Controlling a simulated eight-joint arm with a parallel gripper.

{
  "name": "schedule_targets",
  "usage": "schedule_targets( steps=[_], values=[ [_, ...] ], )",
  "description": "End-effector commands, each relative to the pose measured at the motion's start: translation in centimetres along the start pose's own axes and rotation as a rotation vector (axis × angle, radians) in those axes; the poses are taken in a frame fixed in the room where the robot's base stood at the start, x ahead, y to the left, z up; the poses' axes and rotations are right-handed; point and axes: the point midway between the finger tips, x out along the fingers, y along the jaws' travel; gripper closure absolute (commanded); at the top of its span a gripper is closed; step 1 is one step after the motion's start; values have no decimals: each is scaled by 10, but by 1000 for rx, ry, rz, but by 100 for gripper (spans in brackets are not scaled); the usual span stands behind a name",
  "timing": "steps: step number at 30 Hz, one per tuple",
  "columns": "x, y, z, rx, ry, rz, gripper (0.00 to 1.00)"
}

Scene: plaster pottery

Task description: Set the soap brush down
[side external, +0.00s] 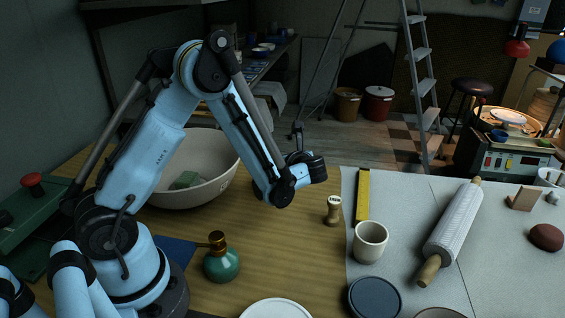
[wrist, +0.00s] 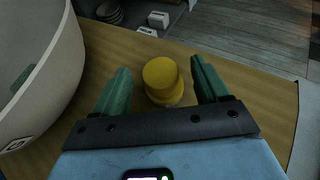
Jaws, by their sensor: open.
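A yellow, round-topped piece (wrist: 163,78), which looks like the soap brush, stands between my fingers in the wrist view. A paler lower edge shows under its yellow part; whether bristles are there I cannot tell. My gripper (wrist: 160,88) is open, with a green finger on each side of it and a gap to each. In the side view my gripper is mostly hidden behind my forearm, low over the wooden table (side external: 290,240), and the brush cannot be made out there.
A large pale bowl (side external: 222,162) with a green block (side external: 186,180) inside stands just left. A small wooden stamp (side external: 333,210), cup (side external: 370,241), yellow bar (side external: 363,195) and rolling pin (side external: 453,232) are right. A green bottle (side external: 221,262) stands in front. Bare wood lies between.

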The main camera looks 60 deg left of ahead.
Motion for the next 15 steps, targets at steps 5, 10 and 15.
schedule_targets(
  steps=[5, 10, 15],
  values=[
    [-39, 0, 0, 3, 0, -4, 26],
    [-65, 0, 0, 2, 0, -2, 26],
    [-78, 0, 0, -5, 3, -1, 26]
  ],
)
